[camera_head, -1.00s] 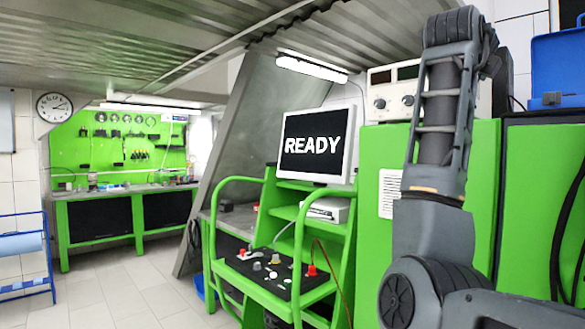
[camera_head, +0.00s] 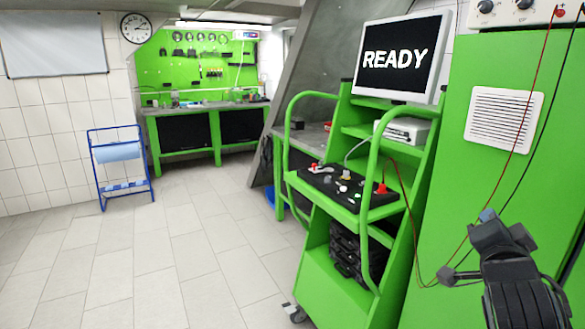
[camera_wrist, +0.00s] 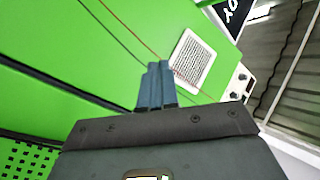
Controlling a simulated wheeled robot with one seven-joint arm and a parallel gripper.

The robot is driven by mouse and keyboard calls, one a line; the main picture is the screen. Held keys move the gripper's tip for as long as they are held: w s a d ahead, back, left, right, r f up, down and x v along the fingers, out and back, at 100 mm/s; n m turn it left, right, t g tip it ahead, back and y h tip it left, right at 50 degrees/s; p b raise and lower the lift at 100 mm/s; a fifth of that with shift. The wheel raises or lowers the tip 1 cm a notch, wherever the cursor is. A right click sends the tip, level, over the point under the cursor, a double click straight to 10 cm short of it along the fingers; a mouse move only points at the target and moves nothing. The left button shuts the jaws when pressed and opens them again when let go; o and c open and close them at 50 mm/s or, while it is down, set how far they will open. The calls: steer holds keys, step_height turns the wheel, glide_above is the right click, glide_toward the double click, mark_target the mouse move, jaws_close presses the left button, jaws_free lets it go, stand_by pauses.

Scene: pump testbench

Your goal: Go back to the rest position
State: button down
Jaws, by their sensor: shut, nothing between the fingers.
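My gripper (camera_wrist: 156,85) shows in the wrist view. Its two blue fingers are together, with nothing between them. In that view it is in front of a green cabinet front (camera_wrist: 90,60), and I cannot tell how far away that is. In the head view my arm shows low at the right edge, in front of the green cabinet (camera_head: 470,180). I cannot clearly make out the fingertips there.
A green test cart (camera_head: 335,285) with a control panel and a monitor (camera_head: 405,57) reading READY stands left of my arm. Red and black cables hang down the cabinet front near my arm. A blue rack (camera_head: 122,165) stands at the left. The tiled floor (camera_head: 170,250) between is clear.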

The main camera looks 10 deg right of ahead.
steer(key=s+a+f+n+y, duration=0.3)
steer(key=s+a+f+n, duration=0.25)
steer(key=s+f, duration=0.3)
steer(key=s+a+f+n+y, duration=0.35)
steer(key=s+a+f, duration=0.3)
steer(key=s, duration=0.35)
steer(key=s+a+r+n+y, duration=0.1)
steer(key=s+a+n, duration=0.2)
steer(key=s, duration=0.9)
steer(key=s+a+n+y, duration=0.2)
steer(key=s+a+n, duration=0.1)
steer(key=s, duration=1)
steer(key=shift+s+a+r+g, duration=0.3)
steer(key=shift+a+r+g, duration=0.1)
steer(key=shift+a, duration=0.35)
